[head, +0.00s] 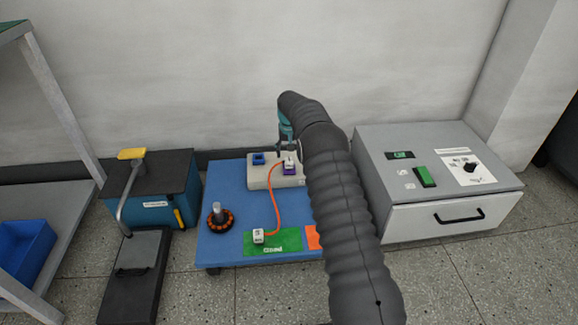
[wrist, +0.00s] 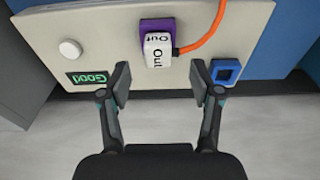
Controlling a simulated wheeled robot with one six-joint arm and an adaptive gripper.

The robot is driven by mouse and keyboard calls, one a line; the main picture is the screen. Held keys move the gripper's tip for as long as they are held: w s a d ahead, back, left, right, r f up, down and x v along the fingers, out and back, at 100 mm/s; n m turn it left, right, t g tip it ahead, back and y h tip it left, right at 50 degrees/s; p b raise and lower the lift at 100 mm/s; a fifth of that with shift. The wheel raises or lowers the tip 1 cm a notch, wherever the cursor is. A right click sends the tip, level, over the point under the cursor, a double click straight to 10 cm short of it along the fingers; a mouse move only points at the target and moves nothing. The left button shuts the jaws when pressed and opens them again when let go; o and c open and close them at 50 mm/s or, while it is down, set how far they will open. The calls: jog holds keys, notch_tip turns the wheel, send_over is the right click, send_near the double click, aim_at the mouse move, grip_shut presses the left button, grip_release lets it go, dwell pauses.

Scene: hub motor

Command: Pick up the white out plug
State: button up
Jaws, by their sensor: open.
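The white out plug (wrist: 158,50), marked "Out", sits at the purple socket (wrist: 157,24) on the beige box (wrist: 105,40). An orange cable (wrist: 205,30) leaves its side. In the head view the plug (head: 289,160) shows small at the purple socket, just below my gripper (head: 287,137). In the wrist view my gripper (wrist: 160,82) is open and empty.
A blue square socket (wrist: 226,71) lies right of the right finger. A grey cabinet (head: 440,180) stands right of my arm.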

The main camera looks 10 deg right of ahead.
aim_at(289, 159)
jog(key=shift+w+d+f+b, duration=0.1)
jog(key=shift+w+f+b, duration=0.05)
jog(key=shift+f, duration=0.8)
jog(key=shift+w+f+b, duration=0.15)
jog(key=shift+w+f, duration=0.05)
jog(key=shift+f, duration=0.8)
jog(key=shift+w+d+f+b, duration=0.1)
jog(key=shift+w+f+b, duration=0.05)
jog(key=shift+f, duration=0.8)
grip_shut()
